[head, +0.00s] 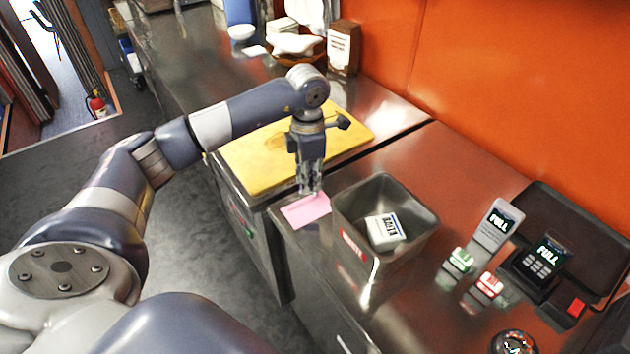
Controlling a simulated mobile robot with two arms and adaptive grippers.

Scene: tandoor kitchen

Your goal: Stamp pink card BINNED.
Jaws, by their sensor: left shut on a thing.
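The pink card (305,211) is near the front edge of the steel counter, just left of the metal bin. My left gripper (311,190) points down and is shut on the card's far edge. I cannot tell whether the card touches the counter. A green-and-white block (459,262) and a red-and-white block (487,287), which look like stamps, stand on the counter to the right. Their lettering is too small to read. My right gripper is not in view.
The open metal bin (424,203) holds a white-and-blue packet (386,231). Behind the stamps are a grey display reading FULL (497,226) and a dark keypad device (544,264). A yellow board (245,160) lies left of the card. An orange wall (520,90) bounds the counter.

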